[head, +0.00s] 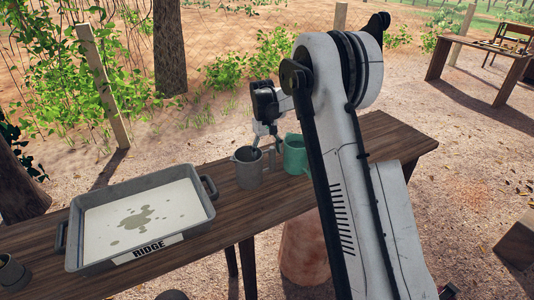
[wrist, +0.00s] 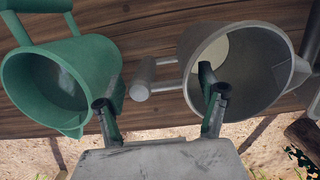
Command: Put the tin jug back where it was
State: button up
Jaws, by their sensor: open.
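The tin jug (head: 248,173) is a grey metal jug standing upright on the wooden table, right of the tray; it also shows in the wrist view (wrist: 250,85), with its handle toward the left. A green jug (head: 295,157) stands close to its right in the head view, and at the left in the wrist view (wrist: 50,75). My gripper (wrist: 162,98) is open above the jugs. One finger is over or in the tin jug's mouth; the other is outside, near the green jug. The tin jug's handle lies between the fingers. How deep the fingers reach is unclear.
A grey tray (head: 68,243) with pale liquid and a RIDGE label sits on the wooden table (head: 222,222) to the left. A dark cup (head: 12,271) stands at the lower left. My arm covers part of the table's right side; some bare wood shows beyond it.

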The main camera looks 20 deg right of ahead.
jog(key=shift+r, duration=0.1)
notch_tip(320, 180, up, 12)
jog(key=w, duration=0.1)
jog(key=s+a+r+t, duration=0.2)
jog(key=s+a+r, duration=0.1)
jog(key=s+r, duration=0.5)
jog(key=s+a+r+m+t, duration=0.1)
jog(key=s+a+r+t, duration=0.1)
jog(key=s, duration=1)
jog(key=s+a+r+t, duration=0.1)
jog(key=s+r+t, duration=0.1)
jog(key=s, duration=0.9)
jog(key=s+a+f+t, duration=0.1)
jog(key=s+f+t, duration=0.1)
jog(key=s+f, duration=0.4)
jog(key=s, duration=0.5)
jog(key=shift+s+a+f+m+t, duration=0.15)
jog(key=shift+s+a+m+t, duration=0.15)
jog(key=shift+s+m, duration=0.1)
jog(key=shift+f+b, duration=0.1)
jog(key=shift+b, duration=0.2)
